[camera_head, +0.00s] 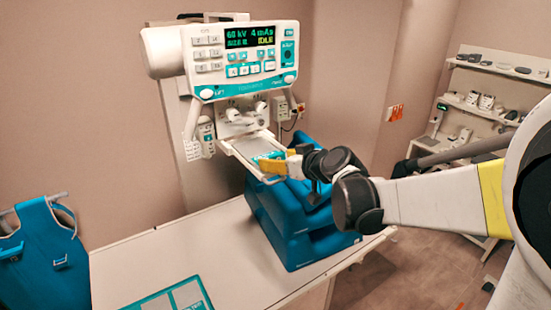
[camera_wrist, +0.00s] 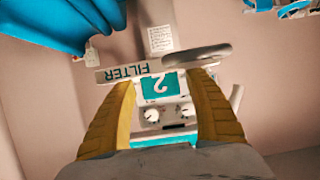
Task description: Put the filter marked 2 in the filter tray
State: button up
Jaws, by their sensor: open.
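The filter marked 2 (camera_wrist: 158,88) is a teal plate with a white 2, upside down in the wrist view between my finger tips. In the head view a teal patch of it (camera_head: 266,157) shows at the tray beside my fingers. The filter tray (camera_head: 243,146) is a pale frame under the machine head; its FILTER label (camera_wrist: 130,72) is upside down in the wrist view. My gripper (camera_head: 279,166), with yellow fingers (camera_wrist: 163,90), is open around the filter at the tray's front. I cannot tell whether the filter lies fully in the tray.
The machine's control panel (camera_head: 246,55) is above the tray. A blue padded block (camera_head: 300,222) stands close beneath my gripper on the white table (camera_head: 160,248). A teal-and-white mat (camera_head: 172,296) lies at the table's front. Shelves (camera_head: 490,105) stand at the right.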

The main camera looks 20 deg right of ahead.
jog(key=shift+r, duration=0.2)
jog(key=v, duration=1.1)
jog(key=s+a+f+m+g+h, duration=0.1)
jog(key=s+f, duration=0.4)
jog(key=s, duration=0.5)
jog(key=s+a+f+m+g+h, duration=0.2)
jog(key=s+f+g, duration=0.3)
jog(key=s, duration=0.5)
jog(key=shift+f+m+h, duration=0.3)
jog(key=shift+f+h, duration=0.3)
jog(key=shift+f, duration=0.1)
jog(key=shift+a, duration=0.1)
